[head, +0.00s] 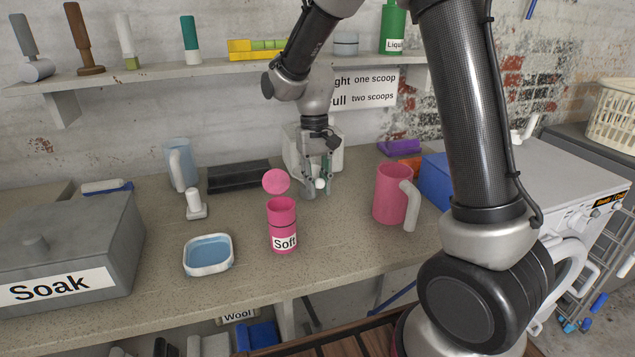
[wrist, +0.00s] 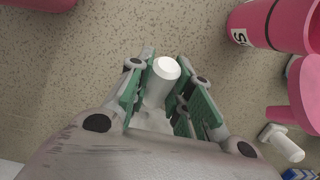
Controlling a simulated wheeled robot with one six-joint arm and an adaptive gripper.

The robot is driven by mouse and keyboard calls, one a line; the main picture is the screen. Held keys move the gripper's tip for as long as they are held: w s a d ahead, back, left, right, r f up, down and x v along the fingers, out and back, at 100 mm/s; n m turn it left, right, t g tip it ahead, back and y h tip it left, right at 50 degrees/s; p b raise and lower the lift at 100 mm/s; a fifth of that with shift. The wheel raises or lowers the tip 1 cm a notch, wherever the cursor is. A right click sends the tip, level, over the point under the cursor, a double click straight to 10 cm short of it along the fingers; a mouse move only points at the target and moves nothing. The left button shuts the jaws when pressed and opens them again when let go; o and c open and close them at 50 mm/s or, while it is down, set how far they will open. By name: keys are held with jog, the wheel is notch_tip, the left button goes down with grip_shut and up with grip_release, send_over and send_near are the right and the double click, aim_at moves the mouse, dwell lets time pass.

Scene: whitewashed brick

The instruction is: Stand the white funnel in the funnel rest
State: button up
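My gripper (head: 318,188) is low over the counter, in front of a whitish box. In the wrist view, its green-padded fingers (wrist: 163,75) close from both sides on a white rounded piece (wrist: 166,70), which looks like part of the white funnel. It also shows as a small white tip between the fingers in the head view (head: 320,183). The rest of its shape is hidden by the fingers. No thing is clearly recognisable as the funnel rest; a small white upright piece on a flat foot (head: 196,204) stands on the counter to the left.
A pink "Soft" bottle (head: 283,232), a pink jug (head: 392,195) and a blue-and-white dish (head: 209,254) stand near my gripper. A grey "Soak" box (head: 60,255) is at left, a black tray (head: 239,176) behind. A shelf (head: 220,67) runs above.

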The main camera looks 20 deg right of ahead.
jog(key=o, duration=0.5)
jog(key=shift+c, duration=0.2)
notch_tip(320, 180, up, 12)
jog(key=w, duration=0.1)
jog(key=shift+w, duration=0.4)
